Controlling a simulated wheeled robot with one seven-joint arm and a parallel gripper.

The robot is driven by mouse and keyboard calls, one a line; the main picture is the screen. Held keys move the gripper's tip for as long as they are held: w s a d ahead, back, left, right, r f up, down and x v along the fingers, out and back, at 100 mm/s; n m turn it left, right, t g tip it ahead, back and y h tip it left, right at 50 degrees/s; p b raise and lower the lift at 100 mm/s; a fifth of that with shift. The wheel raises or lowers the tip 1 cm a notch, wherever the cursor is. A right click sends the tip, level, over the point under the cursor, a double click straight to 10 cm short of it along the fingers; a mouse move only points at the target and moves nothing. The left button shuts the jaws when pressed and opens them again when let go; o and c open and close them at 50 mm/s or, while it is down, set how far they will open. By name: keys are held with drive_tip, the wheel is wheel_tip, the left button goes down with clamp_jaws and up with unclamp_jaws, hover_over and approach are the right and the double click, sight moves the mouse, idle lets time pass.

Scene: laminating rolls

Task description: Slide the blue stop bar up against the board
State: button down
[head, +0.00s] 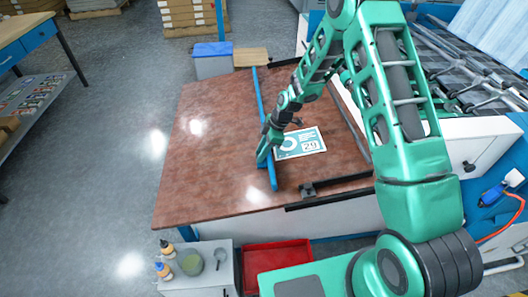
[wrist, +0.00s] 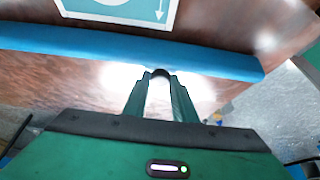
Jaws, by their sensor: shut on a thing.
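The blue stop bar (head: 261,105) lies lengthwise on the brown table; it also crosses the wrist view (wrist: 70,41). The board (head: 314,142) is a flat white and teal printed sheet just right of the bar in the head view. Its edge shows at the top of the wrist view (wrist: 120,9), with a narrow strip of brown tabletop between it and the bar. My gripper (head: 264,157) is at the bar's nearer half, on the side facing the board's level. In the wrist view its fingertips (wrist: 160,75) are shut on the bar, which hides the grip partly.
The brown table (head: 205,150) is clear left of the bar. Dark rails (head: 335,184) edge the table at the right and front. A red tray (head: 275,258) and a white cabinet (head: 215,255) with bottles and a bowl stand in front.

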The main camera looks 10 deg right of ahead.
drive_tip(key=shift+w+d+r, duration=0.25)
drive_tip(key=shift+w+d, duration=0.15)
drive_tip(key=shift+d, duration=0.2)
drive_tip(key=c, duration=1.5)
unclamp_jaws()
drive_tip(key=shift+s+a+f, duration=0.1)
drive_tip(key=shift+s, duration=0.1)
drive_tip(key=v, duration=1)
drive_tip(key=shift+d+r, duration=0.25)
drive_tip(key=shift+r, duration=0.05)
